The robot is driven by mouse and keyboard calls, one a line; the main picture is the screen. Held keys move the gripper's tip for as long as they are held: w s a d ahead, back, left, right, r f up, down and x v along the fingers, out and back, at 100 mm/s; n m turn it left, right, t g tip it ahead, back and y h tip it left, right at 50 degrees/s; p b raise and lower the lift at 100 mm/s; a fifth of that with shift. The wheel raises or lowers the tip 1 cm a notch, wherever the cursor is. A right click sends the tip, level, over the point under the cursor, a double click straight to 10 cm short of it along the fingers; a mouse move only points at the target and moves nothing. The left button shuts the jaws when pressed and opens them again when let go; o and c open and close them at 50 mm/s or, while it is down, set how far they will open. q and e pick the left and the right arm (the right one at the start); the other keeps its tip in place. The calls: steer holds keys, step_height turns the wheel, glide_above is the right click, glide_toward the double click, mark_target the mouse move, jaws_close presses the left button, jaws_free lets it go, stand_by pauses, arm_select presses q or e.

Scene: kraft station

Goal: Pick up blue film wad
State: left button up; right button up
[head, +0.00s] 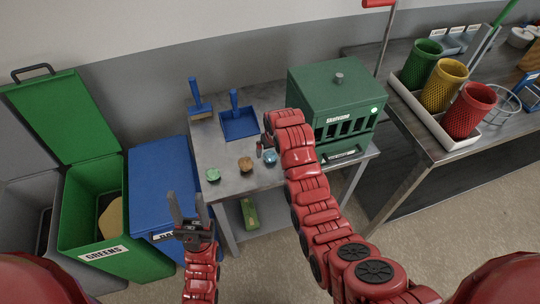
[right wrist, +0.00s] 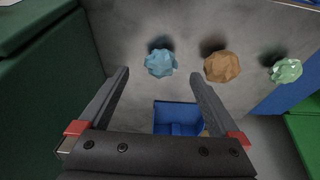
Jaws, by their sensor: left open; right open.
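The blue film wad (head: 270,157) is a small crumpled light-blue ball on the grey table, rightmost of three wads in the head view. It also shows in the right wrist view (right wrist: 160,63), beyond the fingertips and between their lines. My right gripper (right wrist: 160,80) is open and empty, apart from the wad. In the head view my right gripper (head: 264,147) is close beside the blue wad, partly hidden by its own wrist. My left gripper (head: 188,208) is open and empty, in front of the blue bin, away from the wads.
A brown wad (head: 245,164) and a green wad (head: 213,175) lie left of the blue one. A blue dustpan (head: 240,124) and brush (head: 199,108) lie behind. A green box (head: 330,95) stands to the right.

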mark_target(270, 154)
steer(key=shift+w+a+f+p, duration=0.15)
steer(key=shift+w+f+p, duration=0.05)
steer(key=shift+f+p, duration=0.45)
steer(key=shift+p+x, duration=0.3)
steer(key=shift+x, duration=0.55)
steer(key=shift+w+f, duration=0.2)
steer(key=shift+f, duration=0.5)
steer(key=c, duration=1.4)
steer(key=shift+c, duration=0.2)
steer(key=shift+a+r, duration=0.1)
